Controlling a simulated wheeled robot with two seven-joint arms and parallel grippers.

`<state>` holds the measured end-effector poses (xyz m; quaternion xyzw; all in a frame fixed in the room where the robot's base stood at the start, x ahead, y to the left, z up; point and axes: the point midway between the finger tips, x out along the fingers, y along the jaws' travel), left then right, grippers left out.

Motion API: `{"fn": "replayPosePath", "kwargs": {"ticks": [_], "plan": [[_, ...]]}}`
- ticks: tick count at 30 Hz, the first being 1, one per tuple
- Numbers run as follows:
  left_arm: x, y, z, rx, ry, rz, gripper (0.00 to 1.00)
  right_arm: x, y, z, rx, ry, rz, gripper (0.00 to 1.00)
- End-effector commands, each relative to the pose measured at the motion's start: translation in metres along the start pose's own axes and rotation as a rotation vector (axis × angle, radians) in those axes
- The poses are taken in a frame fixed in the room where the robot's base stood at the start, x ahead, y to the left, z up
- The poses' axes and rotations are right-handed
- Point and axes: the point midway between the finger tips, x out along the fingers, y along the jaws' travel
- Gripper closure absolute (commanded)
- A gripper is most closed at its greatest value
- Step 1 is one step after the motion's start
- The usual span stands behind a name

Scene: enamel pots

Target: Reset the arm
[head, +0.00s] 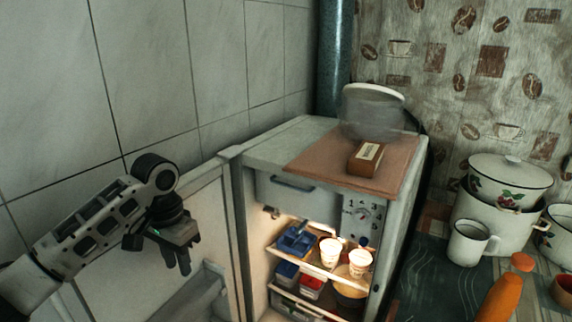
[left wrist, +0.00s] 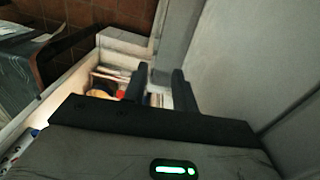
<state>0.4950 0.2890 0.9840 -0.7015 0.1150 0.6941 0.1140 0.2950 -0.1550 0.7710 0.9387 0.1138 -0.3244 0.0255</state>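My left arm (head: 95,222) comes in from the left in the head view, in front of the open fridge door (head: 205,210). My left gripper (head: 178,266) points downward beside the inner side of the door, left of the fridge opening. In the left wrist view its two dark fingers (left wrist: 160,76) stand apart with a gap between them, and I see nothing held. The lit fridge (head: 245,220) stands open to the right of the gripper, with its shelves showing. My right gripper is not in view.
Two cups (head: 330,251) and a blue item (head: 296,240) sit on a fridge shelf. Enamel pots (head: 508,182), a white mug (head: 468,243) and an orange bottle (head: 500,300) are at the right.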

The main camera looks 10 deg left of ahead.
Motion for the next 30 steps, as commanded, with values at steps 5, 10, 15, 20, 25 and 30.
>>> {"fn": "replayPosePath", "kwargs": {"ticks": [5,10,15,20,25,30], "plan": [[0.063,0.039,-0.005,0.038,0.095,0.041,0.72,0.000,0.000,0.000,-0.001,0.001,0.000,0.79],[0.147,0.104,0.001,0.055,0.315,0.110,0.72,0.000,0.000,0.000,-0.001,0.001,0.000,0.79],[0.197,0.157,0.032,0.010,0.539,0.145,0.72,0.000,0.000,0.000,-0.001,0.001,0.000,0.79],[0.217,0.183,0.079,-0.056,0.721,0.111,0.72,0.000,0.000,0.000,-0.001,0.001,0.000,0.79],[0.216,0.191,0.126,-0.094,0.844,0.033,0.72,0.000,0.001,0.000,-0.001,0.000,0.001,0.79],[0.212,0.191,0.148,-0.100,0.894,-0.016,0.72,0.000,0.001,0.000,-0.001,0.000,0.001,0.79]]}}
